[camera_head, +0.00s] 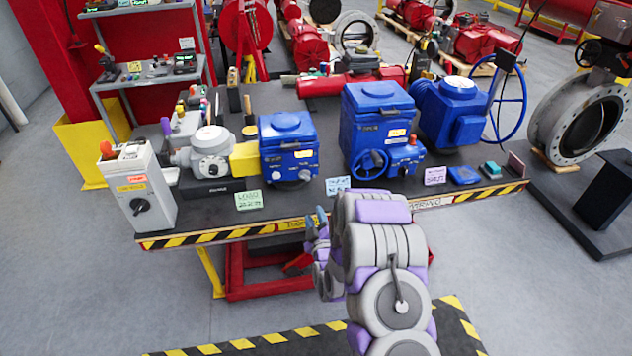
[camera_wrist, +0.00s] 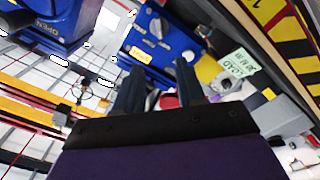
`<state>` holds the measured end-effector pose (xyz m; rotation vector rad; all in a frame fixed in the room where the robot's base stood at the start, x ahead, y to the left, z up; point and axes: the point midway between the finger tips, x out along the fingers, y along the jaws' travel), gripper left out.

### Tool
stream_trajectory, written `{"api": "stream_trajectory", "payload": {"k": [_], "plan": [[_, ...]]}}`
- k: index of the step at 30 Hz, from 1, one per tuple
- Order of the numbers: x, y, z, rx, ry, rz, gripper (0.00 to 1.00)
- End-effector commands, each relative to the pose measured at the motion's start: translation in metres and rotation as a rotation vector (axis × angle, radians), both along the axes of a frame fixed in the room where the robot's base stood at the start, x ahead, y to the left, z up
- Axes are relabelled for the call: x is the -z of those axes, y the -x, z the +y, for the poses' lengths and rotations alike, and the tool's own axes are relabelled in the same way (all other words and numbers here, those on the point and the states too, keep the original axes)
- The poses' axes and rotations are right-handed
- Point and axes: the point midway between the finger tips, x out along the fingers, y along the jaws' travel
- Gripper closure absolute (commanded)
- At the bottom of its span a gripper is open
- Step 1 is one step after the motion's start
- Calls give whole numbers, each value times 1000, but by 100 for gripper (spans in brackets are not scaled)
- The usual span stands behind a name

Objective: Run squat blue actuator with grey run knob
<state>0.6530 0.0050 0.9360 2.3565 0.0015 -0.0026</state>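The squat blue actuator (camera_head: 288,143) stands on the dark bench, left of the taller blue actuator (camera_head: 378,120). Its small round grey knob (camera_head: 304,174) is low on the front face. In the wrist view the squat actuator (camera_wrist: 160,40) is tilted beyond the fingertips, with a round light knob (camera_wrist: 188,55) on its face. My gripper (camera_head: 318,222) is in front of the bench edge, partly hidden behind my arm. In the wrist view my gripper (camera_wrist: 160,68) has its two dark fingers apart with nothing held between them. The fingers look apart from the knob.
A green note (camera_head: 249,200) lies before the squat actuator and a blue note (camera_head: 337,185) to its right. A grey control box (camera_head: 138,188) stands at the bench's left end. The taller actuator has a blue handwheel (camera_head: 369,164). Striped tape (camera_head: 210,238) marks the front edge.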

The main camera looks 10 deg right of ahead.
Motion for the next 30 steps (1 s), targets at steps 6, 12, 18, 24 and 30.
{"api": "stream_trajectory", "payload": {"k": [6,12,18,24,30], "plan": [[-1,-19,0,1,0,-8,61],[0,-51,1,0,0,-7,61],[0,-82,0,0,0,-6,61],[1,-110,0,1,1,-6,61],[0,-137,0,0,1,-7,61]]}}
